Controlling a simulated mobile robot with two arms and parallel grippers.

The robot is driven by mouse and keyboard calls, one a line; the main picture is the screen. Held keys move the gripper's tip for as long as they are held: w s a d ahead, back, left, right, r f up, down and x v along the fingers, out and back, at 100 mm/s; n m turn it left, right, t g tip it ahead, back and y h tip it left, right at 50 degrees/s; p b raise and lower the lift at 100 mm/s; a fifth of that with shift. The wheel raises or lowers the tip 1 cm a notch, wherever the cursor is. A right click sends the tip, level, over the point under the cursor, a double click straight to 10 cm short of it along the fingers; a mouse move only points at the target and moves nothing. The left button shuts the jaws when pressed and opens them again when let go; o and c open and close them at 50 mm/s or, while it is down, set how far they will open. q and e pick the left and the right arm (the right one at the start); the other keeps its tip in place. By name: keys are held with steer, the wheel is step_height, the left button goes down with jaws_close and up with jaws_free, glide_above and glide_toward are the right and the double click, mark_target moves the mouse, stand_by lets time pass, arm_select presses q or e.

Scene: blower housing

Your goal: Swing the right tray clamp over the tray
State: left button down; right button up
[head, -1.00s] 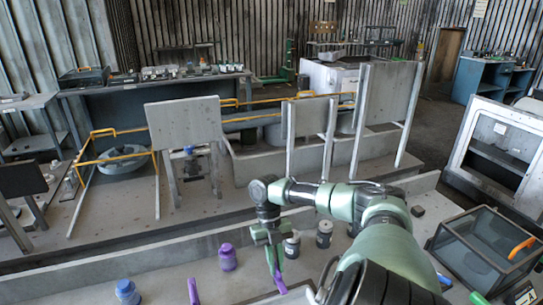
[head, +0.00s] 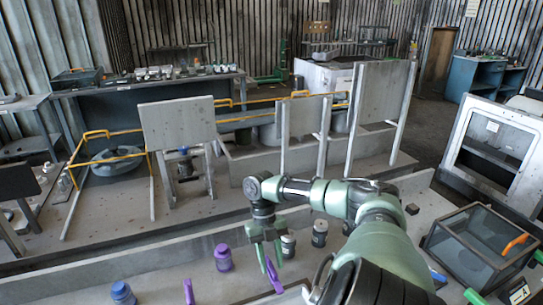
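A slim purple lever (head: 273,276), which looks like the right tray clamp, stands slanted at the bottom middle of the head view. Its upper end lies at the fingers of my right gripper (head: 268,258). The green fingers point down and look spread, one on each side of the lever's upper part; I cannot tell whether they touch it. A second purple lever (head: 188,292) stands further left at the bottom edge. The tray itself is not clearly seen; the area between the levers is cut off by the frame. My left gripper is not in view.
A purple-capped jar (head: 223,258), a blue-capped jar (head: 122,293) and dark jars (head: 320,233) stand on the bench. A glass-topped case (head: 478,245) with an orange handle is at right. Grey upright panels (head: 178,122) and a yellow rail (head: 95,134) are behind.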

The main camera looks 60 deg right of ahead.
steer(key=b+v, duration=0.1)
steer(key=v, duration=0.4)
steer(key=shift+w+r, duration=0.2)
steer(key=shift+r, duration=0.05)
steer(key=shift+w+d+r, duration=0.1)
steer(key=shift+d+r, duration=0.1)
steer(key=shift+r, duration=0.5)
